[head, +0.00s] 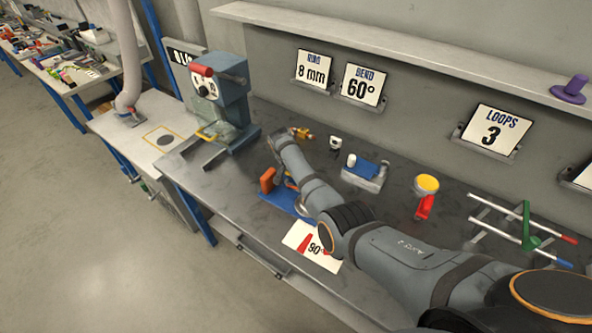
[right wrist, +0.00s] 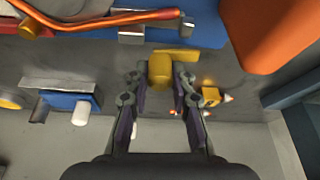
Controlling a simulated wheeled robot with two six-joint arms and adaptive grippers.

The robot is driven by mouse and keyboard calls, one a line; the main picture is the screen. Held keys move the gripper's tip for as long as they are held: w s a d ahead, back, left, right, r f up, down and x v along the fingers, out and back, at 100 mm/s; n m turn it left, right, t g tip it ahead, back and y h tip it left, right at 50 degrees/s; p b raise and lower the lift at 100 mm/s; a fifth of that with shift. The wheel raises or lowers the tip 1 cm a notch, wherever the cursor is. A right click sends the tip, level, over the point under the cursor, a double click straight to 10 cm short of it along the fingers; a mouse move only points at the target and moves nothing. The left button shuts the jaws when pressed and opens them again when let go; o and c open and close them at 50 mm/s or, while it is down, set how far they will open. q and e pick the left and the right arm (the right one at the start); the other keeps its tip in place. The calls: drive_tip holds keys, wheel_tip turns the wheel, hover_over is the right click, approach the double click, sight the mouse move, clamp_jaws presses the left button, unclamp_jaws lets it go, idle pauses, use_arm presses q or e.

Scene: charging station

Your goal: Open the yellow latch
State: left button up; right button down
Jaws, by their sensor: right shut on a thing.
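In the right wrist view, the yellow latch (right wrist: 160,70) stands between the two fingers of my right gripper (right wrist: 158,82), which is shut on it. A flat yellow bar (right wrist: 176,53) lies just beyond the latch. The latch belongs by a blue fixture (right wrist: 190,28) with an orange block (right wrist: 268,30). In the head view, the blue fixture (head: 279,203) and orange block (head: 267,181) are at the bench's front, left of my right arm. A small yellow part (head: 291,182) shows beside the arm. The arm hides most of the gripper there. My left gripper is not in view.
A blue-grey machine (head: 232,90) stands left on the bench. A blue clamp block (head: 366,172), a yellow-topped red item (head: 426,186) and a rod rack (head: 522,232) lie to the right. A 90° card (head: 303,238) lies in front. A shelf (head: 400,40) runs behind.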

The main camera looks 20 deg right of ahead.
drive_tip(key=c, duration=1.1)
unclamp_jaws()
drive_tip(key=v, duration=1.2)
drive_tip(key=shift+w, duration=0.1)
